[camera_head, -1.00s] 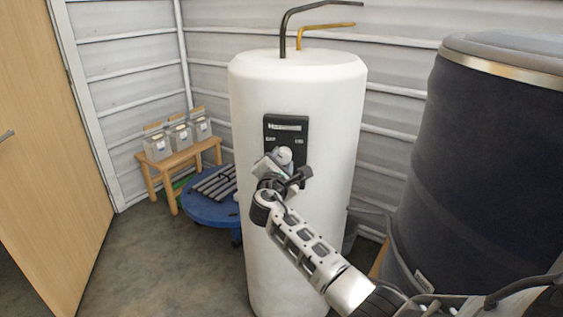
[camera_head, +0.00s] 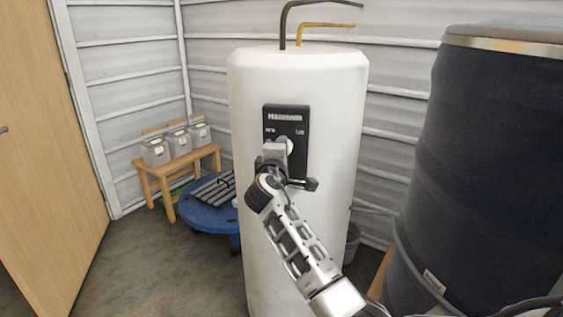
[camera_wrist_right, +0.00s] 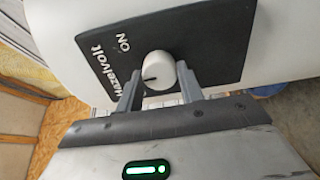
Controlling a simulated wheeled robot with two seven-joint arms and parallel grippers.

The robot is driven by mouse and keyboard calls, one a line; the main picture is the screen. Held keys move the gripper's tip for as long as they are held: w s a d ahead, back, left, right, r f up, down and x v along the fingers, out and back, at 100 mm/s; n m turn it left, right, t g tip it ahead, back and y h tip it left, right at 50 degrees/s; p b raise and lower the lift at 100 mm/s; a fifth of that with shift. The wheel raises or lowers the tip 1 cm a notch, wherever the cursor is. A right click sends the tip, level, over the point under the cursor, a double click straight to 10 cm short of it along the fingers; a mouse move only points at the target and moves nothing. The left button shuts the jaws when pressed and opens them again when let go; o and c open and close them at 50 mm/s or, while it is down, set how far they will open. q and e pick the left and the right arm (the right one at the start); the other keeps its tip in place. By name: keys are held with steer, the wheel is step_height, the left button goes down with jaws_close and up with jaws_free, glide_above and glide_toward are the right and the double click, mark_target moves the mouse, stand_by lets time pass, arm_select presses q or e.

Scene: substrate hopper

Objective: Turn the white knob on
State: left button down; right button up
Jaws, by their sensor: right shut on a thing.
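The white knob (camera_head: 287,142) is on the black control panel (camera_head: 287,113) of a tall white tank (camera_head: 310,84). In the right wrist view the round knob (camera_wrist_right: 159,70) has a short dark mark on its face, and the panel (camera_wrist_right: 215,40) reads "Hazelvolt" and "ON". My right gripper (camera_head: 279,149) is at the panel, partly covering the knob in the head view. In the right wrist view its two grey fingers (camera_wrist_right: 160,85) stand on either side of the knob, shut on it. My left gripper is not in view.
A dark drum (camera_head: 480,150) stands close on the right. A wooden bench (camera_head: 180,162) with several small grey containers and a blue round dolly (camera_head: 205,215) stand left of the tank. A wooden door (camera_head: 45,150) is at far left. The floor between is clear.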

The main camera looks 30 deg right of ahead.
arm_select(q)
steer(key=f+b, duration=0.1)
steer(key=b, duration=0.2)
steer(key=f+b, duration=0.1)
steer(key=b, duration=0.2)
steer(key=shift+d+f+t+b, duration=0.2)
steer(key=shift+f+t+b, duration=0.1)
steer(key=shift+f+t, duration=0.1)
arm_select(e)
steer(key=m, duration=0.9)
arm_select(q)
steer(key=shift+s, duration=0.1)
arm_select(e)
steer(key=o, duration=1)
